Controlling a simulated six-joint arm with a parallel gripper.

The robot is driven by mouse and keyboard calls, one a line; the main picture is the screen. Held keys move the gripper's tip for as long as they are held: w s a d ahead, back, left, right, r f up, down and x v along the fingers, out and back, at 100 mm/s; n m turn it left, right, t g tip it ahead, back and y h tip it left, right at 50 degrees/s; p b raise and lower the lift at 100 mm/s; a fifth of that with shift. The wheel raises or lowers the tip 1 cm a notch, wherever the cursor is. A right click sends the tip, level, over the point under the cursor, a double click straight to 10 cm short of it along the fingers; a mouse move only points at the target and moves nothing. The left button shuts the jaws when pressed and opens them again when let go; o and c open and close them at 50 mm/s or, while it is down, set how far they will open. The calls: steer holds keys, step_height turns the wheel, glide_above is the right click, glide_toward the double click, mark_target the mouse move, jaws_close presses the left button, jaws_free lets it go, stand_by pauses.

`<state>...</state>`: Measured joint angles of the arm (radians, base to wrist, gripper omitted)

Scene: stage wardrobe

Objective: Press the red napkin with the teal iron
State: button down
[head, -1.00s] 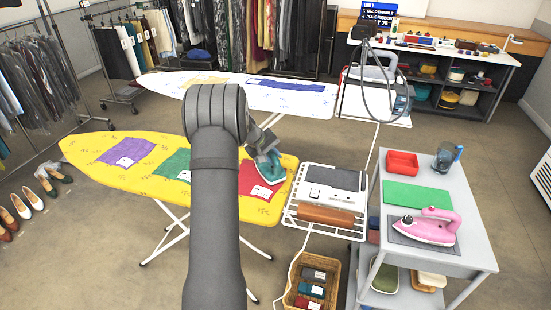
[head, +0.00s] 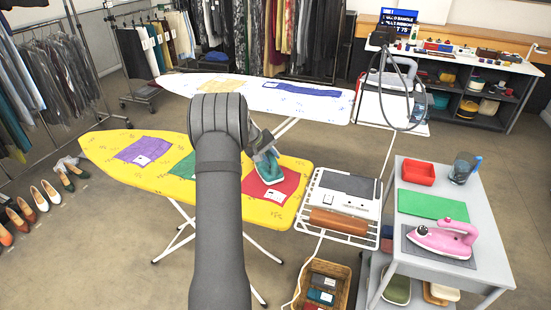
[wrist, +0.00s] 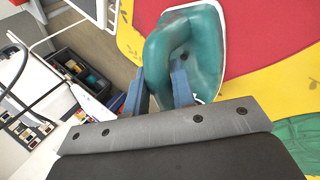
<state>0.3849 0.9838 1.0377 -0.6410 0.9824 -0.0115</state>
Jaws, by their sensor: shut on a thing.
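The red napkin (head: 275,187) lies flat near the right end of the yellow ironing board (head: 240,205). My gripper (head: 262,152) is shut on the handle of the teal iron (head: 267,168). The iron is over the upper left part of the napkin in the head view; I cannot tell if its sole touches the cloth. In the wrist view, the blue fingers (wrist: 163,88) close on the iron's handle (wrist: 155,55), and the red napkin (wrist: 265,35) shows beside the white-edged iron. My arm hides part of the board.
A green napkin (head: 184,167) and a purple napkin (head: 147,150) lie on the same board. A white wire rest (head: 338,207) adjoins its right end. A grey cart (head: 463,265) at right bears a pink iron (head: 443,239). A white ironing board (head: 330,108) stands behind.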

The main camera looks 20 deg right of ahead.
steer(key=shift+w+a, duration=1.75)
steer(key=shift+w, duration=0.05)
steer(key=shift+w+d, duration=1.7)
steer(key=shift+d, duration=0.35)
steer(key=shift+s+d, duration=4.4)
steer(key=shift+s, duration=0.1)
step_height(320, 180, up, 8)
steer(key=shift+r, duration=0.15)
